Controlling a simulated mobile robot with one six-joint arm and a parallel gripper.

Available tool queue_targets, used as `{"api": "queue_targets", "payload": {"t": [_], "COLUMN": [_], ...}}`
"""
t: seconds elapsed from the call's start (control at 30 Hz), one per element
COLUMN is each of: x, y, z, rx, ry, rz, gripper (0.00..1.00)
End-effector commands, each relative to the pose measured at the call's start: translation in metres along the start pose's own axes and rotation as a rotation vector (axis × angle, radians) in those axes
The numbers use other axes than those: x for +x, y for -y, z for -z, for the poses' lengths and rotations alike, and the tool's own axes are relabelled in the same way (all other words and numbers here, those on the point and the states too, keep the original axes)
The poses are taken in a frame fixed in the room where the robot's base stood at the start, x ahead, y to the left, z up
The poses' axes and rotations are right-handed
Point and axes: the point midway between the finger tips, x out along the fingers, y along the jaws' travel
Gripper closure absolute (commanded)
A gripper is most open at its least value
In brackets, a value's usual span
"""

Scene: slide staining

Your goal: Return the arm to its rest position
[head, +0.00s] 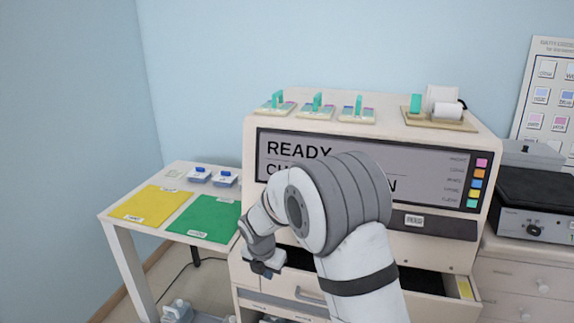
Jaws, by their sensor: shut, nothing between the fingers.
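My arm rises in front of the staining machine (300,110) in the head view and bends down to the left. My gripper (264,272) hangs near the machine's lower left, at about the height of the drawers. It is shut and empty, and its fingertips look small and partly dark. The arm covers part of the machine's screen (420,179), which shows "READY" and more text partly hidden behind the arm.
An open drawer (420,281) lies under the machine, behind my arm. A white side table (112,214) at left bears a yellow mat (150,203), a green mat (205,217) and small blue-topped containers. A black-topped device (535,192) stands at right.

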Motion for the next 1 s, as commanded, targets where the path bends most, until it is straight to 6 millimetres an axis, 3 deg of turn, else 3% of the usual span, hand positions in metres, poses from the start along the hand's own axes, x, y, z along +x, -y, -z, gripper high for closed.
{"api": "queue_targets", "payload": {"t": [0.23, 0.5, 0.8, 1.0], "x": [-0.084, -0.155, -0.199, -0.206], "y": [0.090, 0.192, 0.278, 0.301], "z": [-0.011, 0.019, 0.085, 0.114], "rx": [0.689, 1.511, 2.357, 2.668], "ry": [-0.005, -0.025, -0.062, -0.081], "rz": [-0.001, 0.005, 0.015, 0.026], "gripper": [1.00, 1.00, 1.00, 1.00]}}
